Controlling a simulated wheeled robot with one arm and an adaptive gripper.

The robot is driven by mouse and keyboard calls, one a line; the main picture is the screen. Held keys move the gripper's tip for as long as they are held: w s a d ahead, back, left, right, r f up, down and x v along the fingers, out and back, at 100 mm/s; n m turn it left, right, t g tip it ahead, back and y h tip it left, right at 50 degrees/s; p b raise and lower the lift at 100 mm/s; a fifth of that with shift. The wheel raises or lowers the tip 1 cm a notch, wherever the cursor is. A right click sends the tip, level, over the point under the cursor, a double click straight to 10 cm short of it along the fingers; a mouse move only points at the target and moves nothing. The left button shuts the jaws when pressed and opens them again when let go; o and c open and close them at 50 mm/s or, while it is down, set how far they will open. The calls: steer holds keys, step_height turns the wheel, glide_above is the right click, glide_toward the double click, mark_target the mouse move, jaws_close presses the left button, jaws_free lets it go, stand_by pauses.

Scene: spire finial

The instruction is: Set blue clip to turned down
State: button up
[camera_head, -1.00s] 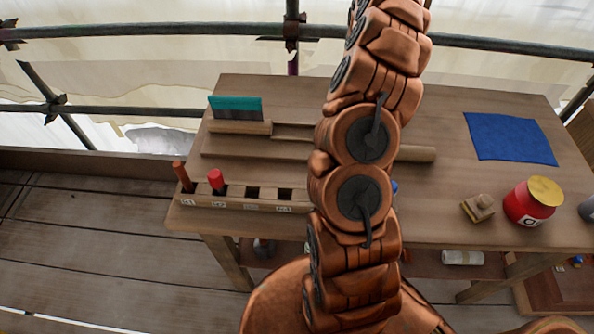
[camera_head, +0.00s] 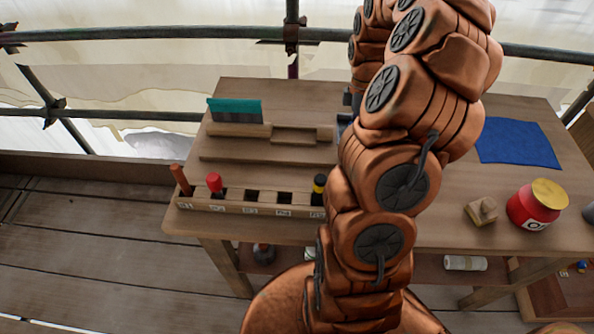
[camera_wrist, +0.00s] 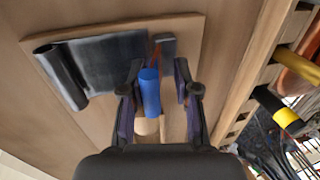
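In the wrist view a blue cylindrical piece (camera_wrist: 150,92) lies between the fingers of my gripper (camera_wrist: 157,92), nearer the left finger. It may be the blue clip, but its shape does not show clearly. A pale wooden round end (camera_wrist: 147,126) shows just below it, and thin reddish strands (camera_wrist: 155,50) show above. My gripper is open, with a visible gap at the right finger. In the head view my arm hides the gripper and the blue piece.
A dark partly rolled sheet (camera_wrist: 100,65) lies on the board to the left. A wooden rack (camera_head: 235,205) with red and yellow-black handles lines the table's front. A blue cloth (camera_head: 517,143), red jar (camera_head: 535,204) and small wooden block (camera_head: 481,212) sit right.

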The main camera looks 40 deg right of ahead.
steer(key=shift+s+a+t+h+b, duration=0.2)
steer(key=shift+s+t+h+b, duration=0.15)
steer(key=shift+t+h, duration=0.35)
steer(key=shift+t, duration=0.3)
steer(key=shift+r+b, duration=0.55)
steer(key=shift+r, duration=1.2)
steer(key=a+r+m, duration=0.2)
steer(key=a+r, duration=0.5)
steer(key=a, duration=0.4)
steer(key=s+a+m, duration=0.2)
steer(key=s+a, duration=0.2)
steer(key=a, duration=0.3)
steer(key=s+a+m+g+p, duration=0.1)
steer(key=s+a, duration=0.2)
steer(key=a, duration=0.3)
steer(key=shift+s+a+r+m, duration=0.35)
steer(key=shift+s+r+m, duration=0.05)
